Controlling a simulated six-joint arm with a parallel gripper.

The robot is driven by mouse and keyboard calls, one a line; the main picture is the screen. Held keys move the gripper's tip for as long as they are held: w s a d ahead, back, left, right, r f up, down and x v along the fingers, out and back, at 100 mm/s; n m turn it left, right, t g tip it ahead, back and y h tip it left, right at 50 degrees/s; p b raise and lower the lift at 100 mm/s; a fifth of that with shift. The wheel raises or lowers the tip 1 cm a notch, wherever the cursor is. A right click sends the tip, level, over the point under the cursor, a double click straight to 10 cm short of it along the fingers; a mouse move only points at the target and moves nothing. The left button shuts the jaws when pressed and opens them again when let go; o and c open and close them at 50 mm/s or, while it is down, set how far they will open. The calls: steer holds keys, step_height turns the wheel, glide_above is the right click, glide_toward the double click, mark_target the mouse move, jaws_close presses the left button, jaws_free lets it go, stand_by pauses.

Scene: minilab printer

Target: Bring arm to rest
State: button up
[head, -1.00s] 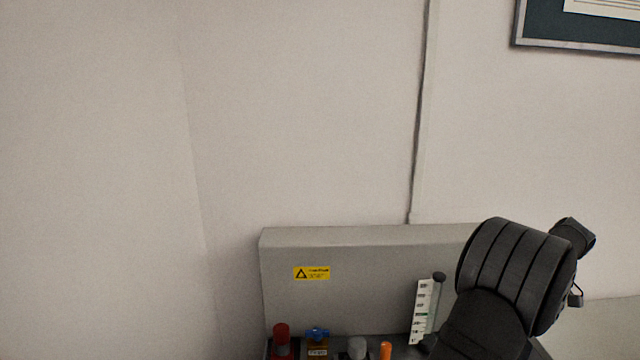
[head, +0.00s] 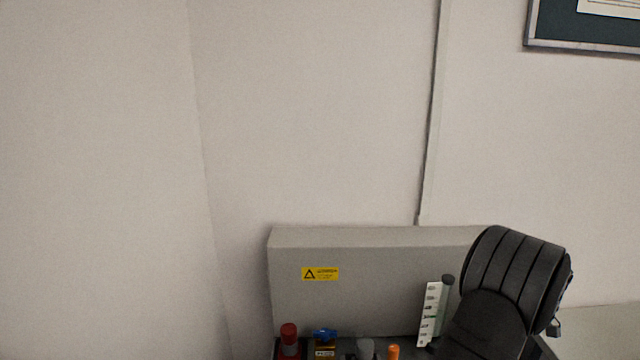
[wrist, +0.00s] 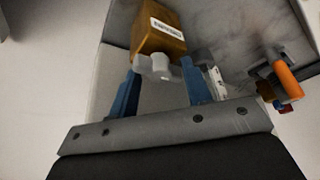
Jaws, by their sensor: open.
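My arm (head: 515,280) shows as a dark ribbed link at the lower right of the head view; the gripper itself is hidden or out of frame there. In the wrist view my gripper (wrist: 160,82) has its two blue fingers apart. An amber block-shaped thing (wrist: 160,32) with a white label and a pale knob (wrist: 155,67) shows beyond and between the fingers. I cannot tell how far it is from them, but no finger is seen closed on it.
A grey panel (head: 370,255) with a yellow warning label stands against the wall. Before it are a red-capped item (head: 289,335), a blue-topped amber item (head: 325,345), an orange item (head: 393,352) and a white marked strip (head: 431,313).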

steer(key=v, duration=1.7)
steer(key=x, duration=1.7)
steer(key=shift+a+f, duration=0.1)
steer(key=shift+f, duration=0.1)
steer(key=shift+s+r+m+t, duration=0.1)
steer(key=shift+r+m+t, duration=0.1)
steer(key=shift+m, duration=0.3)
steer(key=shift+r+m+t, duration=0.1)
steer(key=shift+m+t, duration=0.1)
steer(key=shift+m, duration=0.3)
steer(key=m+h, duration=0.1)
steer(key=m, duration=0.2)
steer(key=m+h, duration=0.1)
steer(key=m, duration=0.2)
steer(key=shift+a+t+h, duration=0.1)
steer(key=shift+t+h, duration=0.3)
steer(key=m+h, duration=0.2)
steer(key=m, duration=0.3)
steer(key=shift+a, duration=0.15)
steer(key=shift+m+g+h, duration=0.5)
steer(key=shift+m+h, duration=0.1)
steer(key=shift+m, duration=1.4)
